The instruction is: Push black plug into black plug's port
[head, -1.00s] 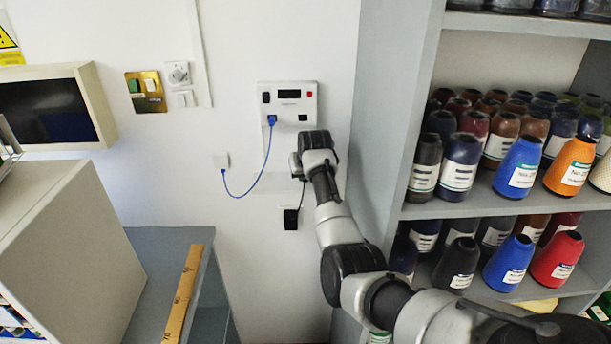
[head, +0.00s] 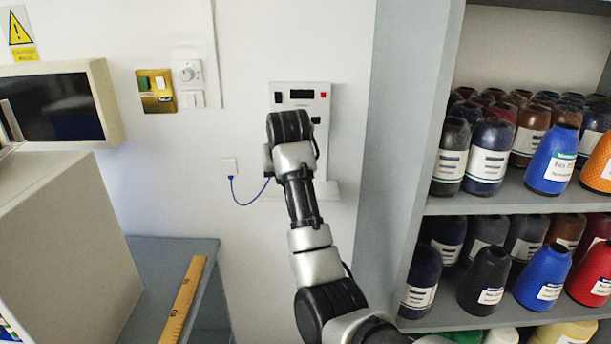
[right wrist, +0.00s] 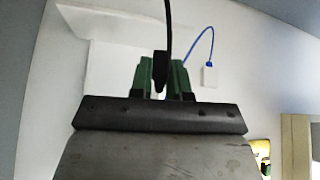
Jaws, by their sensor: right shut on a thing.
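The black plug (right wrist: 159,72) is between the green fingertips of my right gripper (right wrist: 166,80) in the right wrist view, with a black cable running up out of the picture. In the head view my right wrist is in front of the white wall panel (head: 305,88), and hides the fingertips and plug. The panel has a dark display, a red button and a small black square (head: 316,120), possibly the black plug's port; I cannot tell for sure. Whether the plug touches the panel cannot be seen. My left gripper is not in view.
A blue cable (head: 246,201) runs from a white wall box (head: 229,166) behind my wrist. Shelves with bottles (head: 483,155) stand at the right. A monitor (head: 60,108) and a bench with a wooden ruler (head: 184,300) are at the left.

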